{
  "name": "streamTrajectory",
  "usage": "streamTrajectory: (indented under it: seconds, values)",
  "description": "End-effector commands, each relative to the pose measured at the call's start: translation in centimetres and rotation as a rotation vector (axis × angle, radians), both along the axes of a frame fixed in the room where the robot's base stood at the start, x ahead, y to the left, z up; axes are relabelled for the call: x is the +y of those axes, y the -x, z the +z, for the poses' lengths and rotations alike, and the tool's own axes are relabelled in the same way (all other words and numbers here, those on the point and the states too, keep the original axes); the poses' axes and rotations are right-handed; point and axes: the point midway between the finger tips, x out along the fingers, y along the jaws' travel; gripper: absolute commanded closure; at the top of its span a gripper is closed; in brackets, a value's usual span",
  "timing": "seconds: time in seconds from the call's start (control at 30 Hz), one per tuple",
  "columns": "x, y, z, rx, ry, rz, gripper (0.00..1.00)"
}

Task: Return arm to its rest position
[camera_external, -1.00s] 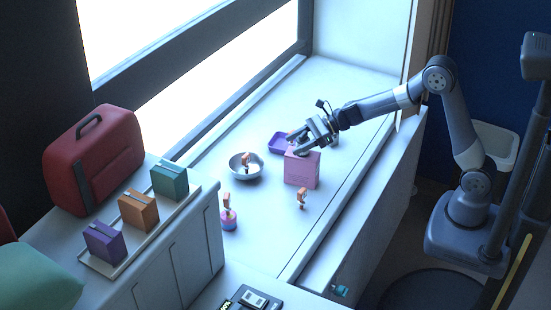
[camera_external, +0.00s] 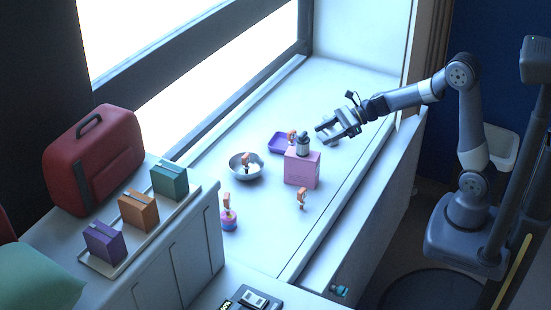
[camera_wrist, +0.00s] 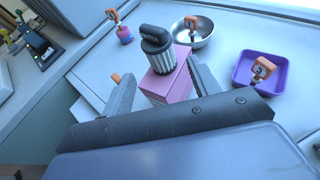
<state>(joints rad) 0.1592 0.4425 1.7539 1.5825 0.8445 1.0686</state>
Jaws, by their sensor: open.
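My gripper (camera_external: 326,131) is open and empty above the white counter, up and to the right of the pink box in the outside view. Its two fingers also show spread in the wrist view (camera_wrist: 160,88). The pink box (camera_external: 302,170) stands on the counter. A small striped cylinder with a dark top (camera_external: 303,145) stands upright on the box; it also shows in the wrist view (camera_wrist: 158,52), between and beyond my fingers. The gripper is apart from both.
A metal bowl (camera_external: 246,172), a purple tray (camera_external: 279,146), a pink-blue pot (camera_external: 229,220) and an orange-topped item (camera_external: 301,198) are on the counter (camera_external: 265,235). A red case (camera_external: 92,160) and a tray of three boxes (camera_external: 112,268) are at left. A window frame borders the counter.

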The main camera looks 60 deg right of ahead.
Motion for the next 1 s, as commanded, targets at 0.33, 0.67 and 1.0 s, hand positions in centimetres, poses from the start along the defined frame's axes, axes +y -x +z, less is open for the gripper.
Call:
streamTrajectory:
  seconds: [0.33,0.67,1.0]
  values:
    - [2.9,-2.8,-1.7,0.003,-0.001,0.004,0.42]
    - [7.0,-6.8,-4.0,0.002,0.000,0.004,0.42]
    - [7.0,-7.0,1.7,-0.005,0.001,0.001,0.42]
